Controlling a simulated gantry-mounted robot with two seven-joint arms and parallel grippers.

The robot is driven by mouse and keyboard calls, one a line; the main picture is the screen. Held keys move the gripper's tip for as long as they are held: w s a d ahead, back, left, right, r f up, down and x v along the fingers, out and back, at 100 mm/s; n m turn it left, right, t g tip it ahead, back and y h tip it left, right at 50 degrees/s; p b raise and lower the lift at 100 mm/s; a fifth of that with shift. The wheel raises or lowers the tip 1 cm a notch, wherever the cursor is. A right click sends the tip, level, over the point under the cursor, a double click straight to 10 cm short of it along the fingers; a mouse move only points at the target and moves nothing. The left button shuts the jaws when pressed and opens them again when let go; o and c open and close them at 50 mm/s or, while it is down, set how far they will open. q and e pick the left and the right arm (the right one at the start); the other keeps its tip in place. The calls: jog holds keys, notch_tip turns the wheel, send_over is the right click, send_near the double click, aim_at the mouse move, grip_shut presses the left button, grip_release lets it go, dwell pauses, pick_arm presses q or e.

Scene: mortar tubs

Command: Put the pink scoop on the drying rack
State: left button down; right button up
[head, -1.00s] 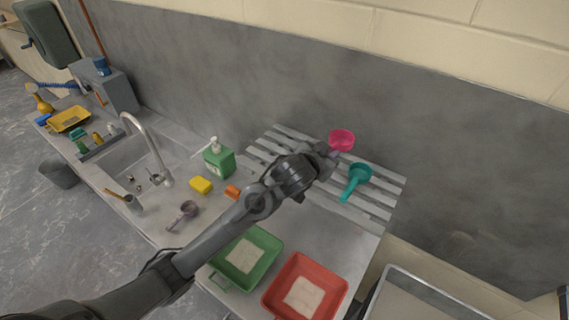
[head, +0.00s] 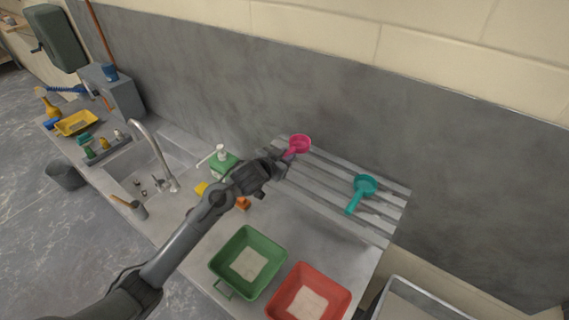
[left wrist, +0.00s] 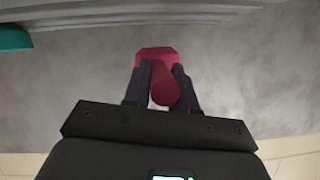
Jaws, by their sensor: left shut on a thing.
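The pink scoop (head: 299,144) is held at the back left end of the drying rack (head: 384,232), against the grey wall in the head view. Its height over the slats is hard to judge. My left gripper (head: 279,160) is shut on its handle. In the left wrist view, the scoop's handle (left wrist: 165,88) sits between the two dark fingers, with the bowl beyond the fingertips. The rack's slats (left wrist: 130,14) show along the top of that view. My right gripper is not in view.
A teal scoop (head: 363,187) lies on the rack's right part. The slats between it and the pink scoop are clear. A green soap bottle (head: 222,165) stands behind my left arm. Green (head: 222,263) and red (head: 340,291) tubs stand in front of the rack.

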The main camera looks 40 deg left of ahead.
pick_arm(q)
jog(key=shift+a+f, duration=0.1)
jog(key=shift+f, duration=2)
jog(key=shift+f, duration=0.1)
jog(key=shift+f, duration=0.1)
jog(key=c, duration=0.9)
grip_release()
